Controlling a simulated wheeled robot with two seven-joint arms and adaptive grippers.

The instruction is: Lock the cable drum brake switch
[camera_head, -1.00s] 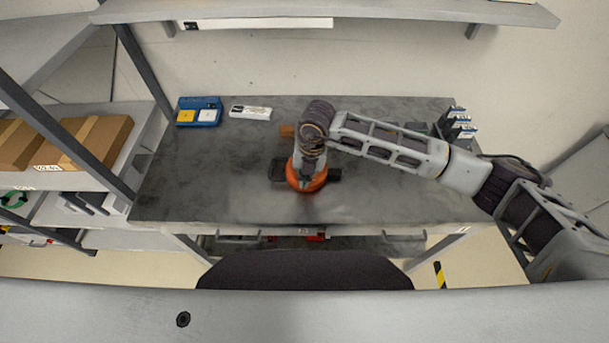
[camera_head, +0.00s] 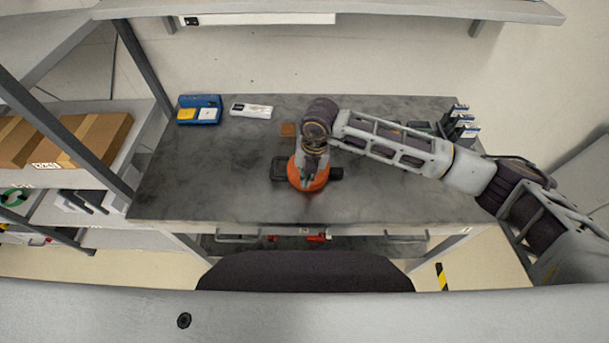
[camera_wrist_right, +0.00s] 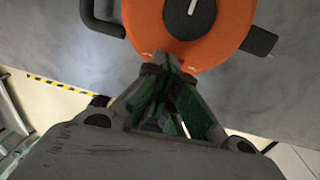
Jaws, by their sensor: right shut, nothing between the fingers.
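The cable drum is an orange disc (camera_head: 318,184) with dark handles at its sides, lying on the grey table (camera_head: 210,180). In the right wrist view the orange drum (camera_wrist_right: 145,22) fills the top, with a round black centre piece bearing a white mark (camera_wrist_right: 192,10). I cannot tell for sure which part is the brake switch. My right gripper (camera_head: 309,178) points down over the drum in the head view. In the right wrist view its green-sided fingers (camera_wrist_right: 170,68) are shut and empty, with tips at the drum's near edge; contact is unclear. My left gripper is out of view.
A blue case (camera_head: 202,101) and a white box (camera_head: 250,110) lie at the table's back left. Dark upright holders (camera_head: 455,122) stand back right. Shelves with cardboard boxes (camera_head: 85,140) are left. The table's left part is clear.

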